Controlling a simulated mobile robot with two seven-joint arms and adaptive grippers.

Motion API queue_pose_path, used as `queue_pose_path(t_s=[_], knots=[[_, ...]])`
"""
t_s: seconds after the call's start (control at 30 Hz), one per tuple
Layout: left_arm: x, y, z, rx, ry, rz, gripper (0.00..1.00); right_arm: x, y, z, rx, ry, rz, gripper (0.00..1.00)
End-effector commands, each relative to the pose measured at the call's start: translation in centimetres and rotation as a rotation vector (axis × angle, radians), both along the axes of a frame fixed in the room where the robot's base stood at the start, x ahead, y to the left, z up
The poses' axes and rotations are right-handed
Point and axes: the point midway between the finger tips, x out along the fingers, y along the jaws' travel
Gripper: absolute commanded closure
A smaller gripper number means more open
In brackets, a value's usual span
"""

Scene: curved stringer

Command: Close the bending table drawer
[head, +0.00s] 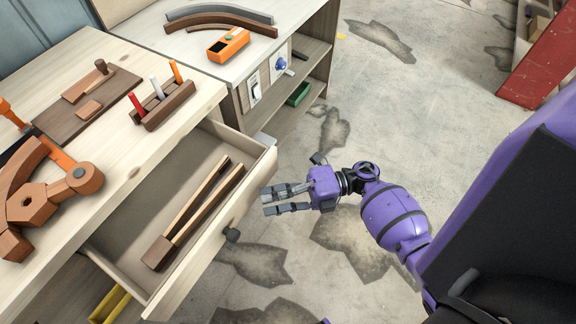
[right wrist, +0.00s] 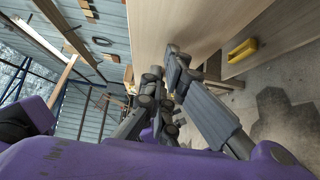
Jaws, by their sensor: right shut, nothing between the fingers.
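The bending table (head: 150,165) has a pale wooden drawer (head: 135,225) pulled well out, its inside showing from above. A dark round knob (head: 232,235) sits on the drawer front (head: 210,262). A wooden tong-like tool (head: 195,215) lies in the drawer. My right gripper (head: 268,199) is shut and empty, just right of the drawer front and beyond the knob, its fingers pointing left at the panel. Contact cannot be told. In the right wrist view, its fingers (right wrist: 162,62) are beside a pale wooden panel (right wrist: 195,25). My left gripper is not in view.
A second bench (head: 180,40) with curved strips (head: 220,20) and an orange box (head: 228,45) stands behind. Clamps (head: 70,185) and a tool holder (head: 162,105) lie on the tabletop. A red cabinet (head: 540,65) is at upper right. The cracked concrete floor (head: 400,110) is open.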

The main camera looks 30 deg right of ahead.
Motion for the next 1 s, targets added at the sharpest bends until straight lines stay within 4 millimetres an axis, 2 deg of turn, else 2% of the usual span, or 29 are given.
queue_pose_path(t_s=[0.47,0.63,0.77,1.0], knots=[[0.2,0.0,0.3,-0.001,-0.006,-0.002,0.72,0.5,0.3,-0.1,0.001,0.001,0.0,1.0],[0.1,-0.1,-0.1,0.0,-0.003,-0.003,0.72,1.2,0.7,-0.1,0.0,0.001,0.001,1.0],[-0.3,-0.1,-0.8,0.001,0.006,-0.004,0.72,2.7,1.6,-0.2,0.0,0.0,0.002,1.0],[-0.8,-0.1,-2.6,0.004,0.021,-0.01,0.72,7.6,4.4,-0.4,-0.001,0.0,0.003,1.0]])
